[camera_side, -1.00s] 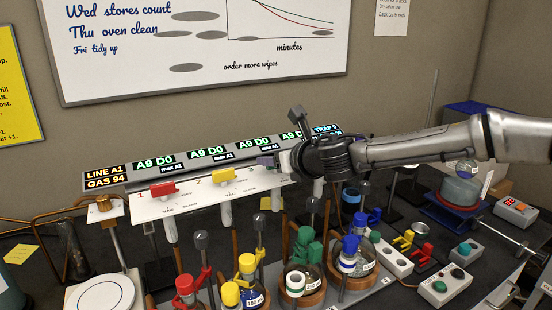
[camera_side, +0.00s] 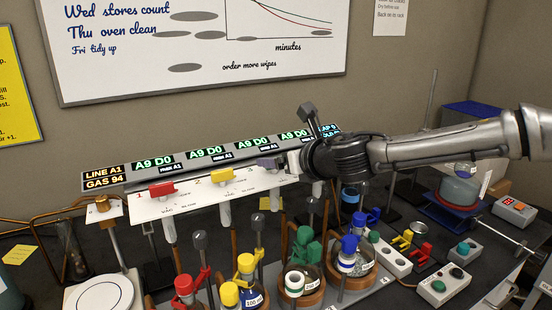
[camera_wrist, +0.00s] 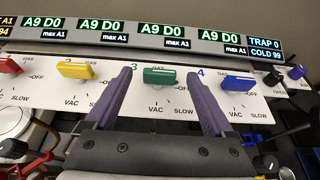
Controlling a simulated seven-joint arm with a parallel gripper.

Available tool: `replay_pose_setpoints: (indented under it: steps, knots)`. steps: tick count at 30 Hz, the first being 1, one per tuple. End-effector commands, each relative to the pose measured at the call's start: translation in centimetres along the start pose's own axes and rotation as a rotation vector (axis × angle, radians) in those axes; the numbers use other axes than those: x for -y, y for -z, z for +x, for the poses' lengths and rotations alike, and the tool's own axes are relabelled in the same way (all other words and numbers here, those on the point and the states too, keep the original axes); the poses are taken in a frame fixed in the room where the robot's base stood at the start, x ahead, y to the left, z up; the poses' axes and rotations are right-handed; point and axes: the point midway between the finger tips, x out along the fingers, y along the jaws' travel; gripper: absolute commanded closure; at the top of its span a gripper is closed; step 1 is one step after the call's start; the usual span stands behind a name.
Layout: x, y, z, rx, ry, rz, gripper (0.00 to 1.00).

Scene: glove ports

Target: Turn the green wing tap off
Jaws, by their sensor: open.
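The green wing tap (camera_wrist: 160,78) is number 3 on the white valve panel (camera_wrist: 110,98). Its wing lies crosswise, left to right in the wrist view, near the GAS mark, with VAC and SLOW below it. My gripper (camera_wrist: 161,74) is open, with one dark purple finger on each side of the tap. Gaps show between the fingers and the wing, and nothing is held. In the side view my gripper (camera_side: 270,163) is at the panel's right part and hides the green tap.
A yellow tap (camera_wrist: 78,70) stands to the left and a blue tap (camera_wrist: 238,83) to the right, close to the right finger. A red tap (camera_side: 162,188) is at the panel's left. Display strip (camera_side: 210,155) runs behind; capped flasks (camera_side: 304,250) stand below.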

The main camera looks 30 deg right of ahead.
Motion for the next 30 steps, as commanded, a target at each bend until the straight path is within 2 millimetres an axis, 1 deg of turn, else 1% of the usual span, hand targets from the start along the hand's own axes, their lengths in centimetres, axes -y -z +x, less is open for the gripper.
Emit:
replay_pose_setpoints:
  steps: [1,6,9,13,15,19,30]
  knots:
    - [-0.1,-0.1,-1.3,0.003,-0.003,0.000,0.12]
    - [-0.1,-0.1,-5.1,0.002,-0.004,0.000,0.12]
    - [-0.1,-0.1,-7.0,0.002,-0.004,0.000,0.12]
    - [-0.1,-0.1,-8.8,0.002,-0.003,0.000,0.12]
    - [0.0,0.0,-9.5,0.000,-0.001,0.000,0.12]
    - [0.0,0.0,-10.1,0.000,-0.001,-0.001,0.12]
    - [0.0,0.0,-10.2,0.000,0.000,0.000,0.12]
